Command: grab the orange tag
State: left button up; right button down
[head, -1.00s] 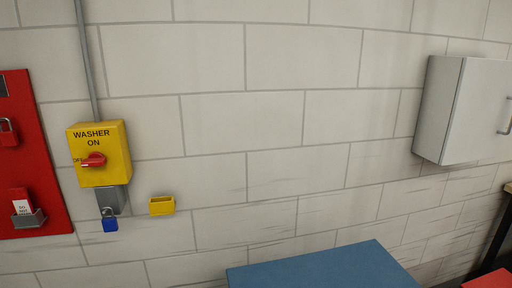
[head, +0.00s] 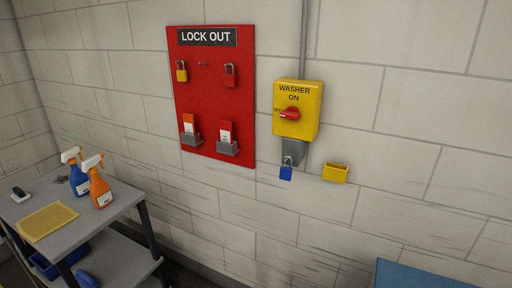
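A red lock-out board (head: 214,100) hangs on the wall left of centre in the head view. Two tags stand in grey holders low on it. The left tag (head: 188,124) has an orange top and a white lower part, partly hidden by its holder (head: 191,139). The right tag (head: 226,130) looks redder and stands in its own holder (head: 228,148). Neither of my grippers is in view.
A yellow padlock (head: 181,72) and a red padlock (head: 230,76) hang on the board. The yellow washer switch box (head: 297,108), a blue padlock (head: 286,172) and a small yellow holder (head: 335,173) are to the right. A cart (head: 110,199) with spray bottles stands lower left.

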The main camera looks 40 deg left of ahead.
aim_at(189, 122)
jog(key=u, duration=1.75)
jog(key=i+j, duration=0.1)
jog(key=j, duration=0.2)
jog(key=i+j, duration=0.1)
jog(key=j, duration=0.2)
jog(key=i+j+z, duration=0.1)
jog(key=j, duration=0.2)
